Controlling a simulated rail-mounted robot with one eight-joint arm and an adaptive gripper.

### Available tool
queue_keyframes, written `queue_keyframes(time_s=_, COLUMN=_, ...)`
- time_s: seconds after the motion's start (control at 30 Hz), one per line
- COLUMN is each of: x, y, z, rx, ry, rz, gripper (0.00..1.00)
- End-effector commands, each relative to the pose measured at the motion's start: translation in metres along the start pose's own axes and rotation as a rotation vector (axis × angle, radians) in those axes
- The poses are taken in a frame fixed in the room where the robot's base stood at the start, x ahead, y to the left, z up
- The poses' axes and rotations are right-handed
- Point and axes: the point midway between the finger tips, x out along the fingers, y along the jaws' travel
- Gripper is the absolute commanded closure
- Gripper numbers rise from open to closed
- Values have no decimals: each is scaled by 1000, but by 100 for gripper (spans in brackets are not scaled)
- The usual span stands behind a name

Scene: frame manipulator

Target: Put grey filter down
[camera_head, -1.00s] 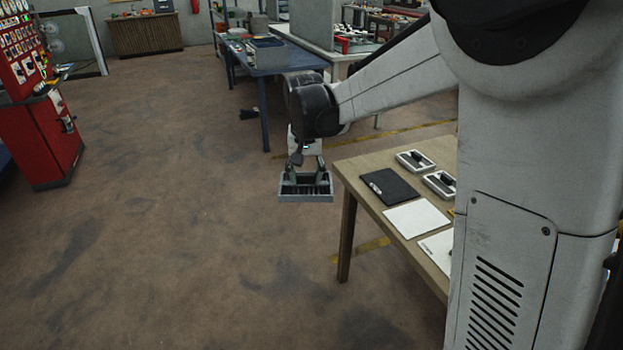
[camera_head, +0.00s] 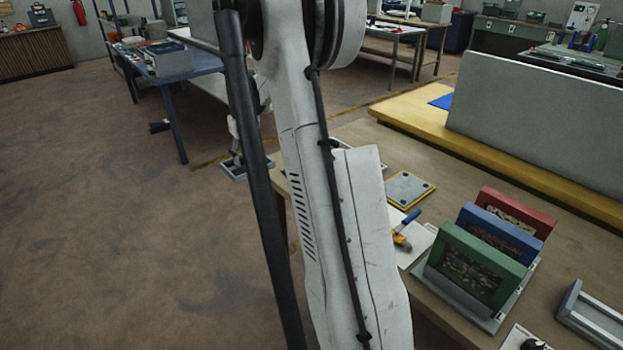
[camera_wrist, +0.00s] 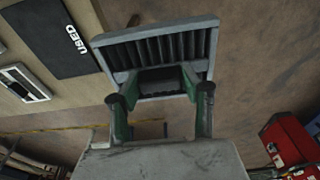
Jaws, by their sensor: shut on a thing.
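The grey filter (camera_wrist: 190,48), a grey rectangular frame with dark pleats, is held in my gripper (camera_wrist: 162,84) in the wrist view. The two green-sided fingers are shut on its handle side. The filter is in the air over the brown floor, beside the table's edge. A black mat marked "USED" (camera_wrist: 52,38) lies on the wooden table at the upper left of that view. In the head view, my arm hides much of the gripper, and part of the filter (camera_head: 236,171) shows left of the arm, beside the table.
The wooden table (camera_head: 545,225) carries a rack with green (camera_head: 470,265), blue (camera_head: 502,232) and red (camera_head: 520,212) framed panels, a blue-handled brush (camera_head: 405,230) and a yellow-edged plate (camera_head: 410,189). A grey tray (camera_head: 592,318) is at the right.

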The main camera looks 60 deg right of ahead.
Motion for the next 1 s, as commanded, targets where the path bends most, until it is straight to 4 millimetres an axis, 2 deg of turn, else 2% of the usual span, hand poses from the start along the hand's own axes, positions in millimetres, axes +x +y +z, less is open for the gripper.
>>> queue_keyframes(time_s=0.03, x=5, y=30, z=4, rx=8, ry=1, rz=1, gripper=88)
queue_keyframes(time_s=0.1, x=10, y=61, z=10, rx=4, ry=3, rz=1, gripper=88)
queue_keyframes(time_s=0.23, x=16, y=106, z=21, rx=-1, ry=6, rz=1, gripper=88)
queue_keyframes(time_s=0.33, x=18, y=126, z=27, rx=-5, ry=8, rz=0, gripper=88)
queue_keyframes(time_s=0.57, x=29, y=155, z=30, rx=-7, ry=9, rz=0, gripper=88)
queue_keyframes(time_s=1.0, x=79, y=236, z=26, rx=-7, ry=9, rz=0, gripper=88)
